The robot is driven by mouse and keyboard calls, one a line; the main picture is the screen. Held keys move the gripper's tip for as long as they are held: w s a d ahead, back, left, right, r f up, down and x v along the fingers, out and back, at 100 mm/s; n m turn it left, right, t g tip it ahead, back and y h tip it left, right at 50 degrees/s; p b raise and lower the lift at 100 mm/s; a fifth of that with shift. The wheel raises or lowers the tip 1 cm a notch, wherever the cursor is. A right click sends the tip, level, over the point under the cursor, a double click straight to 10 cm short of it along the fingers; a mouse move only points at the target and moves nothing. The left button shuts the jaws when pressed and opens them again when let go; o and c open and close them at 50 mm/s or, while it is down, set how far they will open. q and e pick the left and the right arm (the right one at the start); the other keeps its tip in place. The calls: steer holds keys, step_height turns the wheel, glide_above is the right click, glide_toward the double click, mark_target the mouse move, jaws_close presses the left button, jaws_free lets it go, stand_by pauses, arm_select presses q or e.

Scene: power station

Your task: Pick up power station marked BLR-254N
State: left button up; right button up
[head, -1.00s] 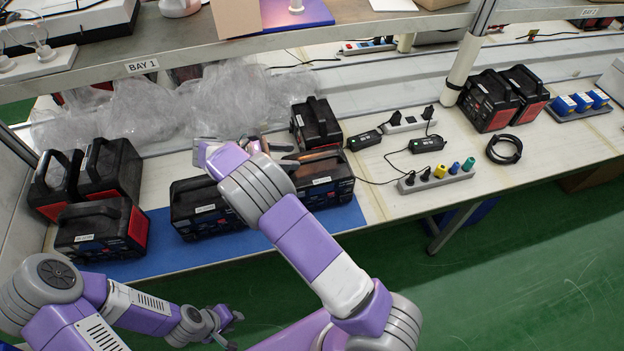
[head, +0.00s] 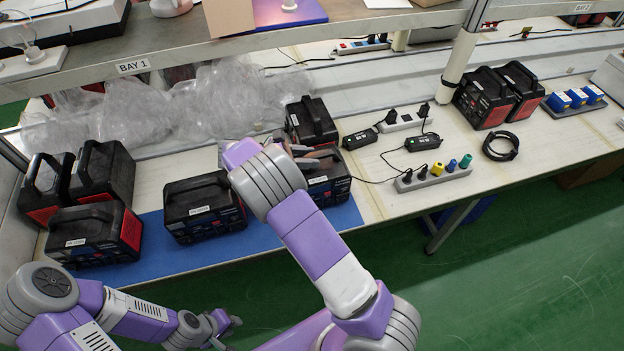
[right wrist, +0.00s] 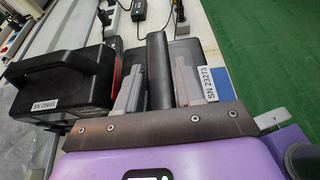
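Several black power stations with red sides and top handles stand on the bench. I cannot read BLR-254N on any of them. My right gripper (head: 318,158) is over the right station on the blue mat (head: 322,192). In the right wrist view its grey fingers (right wrist: 158,88) are apart, on either side of that station's black handle (right wrist: 157,65); I see no clear grip. A white label there reads SN 23273 (right wrist: 211,82). The station beside it (right wrist: 70,80) reads SN 25641. Another station (head: 203,208) stands left on the mat. My left gripper (head: 234,334) is open and empty, low before the bench.
Three stations (head: 95,230) cluster at the left end. Crumpled clear plastic (head: 160,105) lies behind. A shelf edge marked BAY 1 (head: 133,66) runs above. Power strips (head: 434,178), adapters and a coiled cable (head: 500,147) lie right, with two more stations (head: 498,97) beyond.

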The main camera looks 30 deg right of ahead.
jaws_close()
stand_by(1.0)
steer(key=shift+r, duration=0.2)
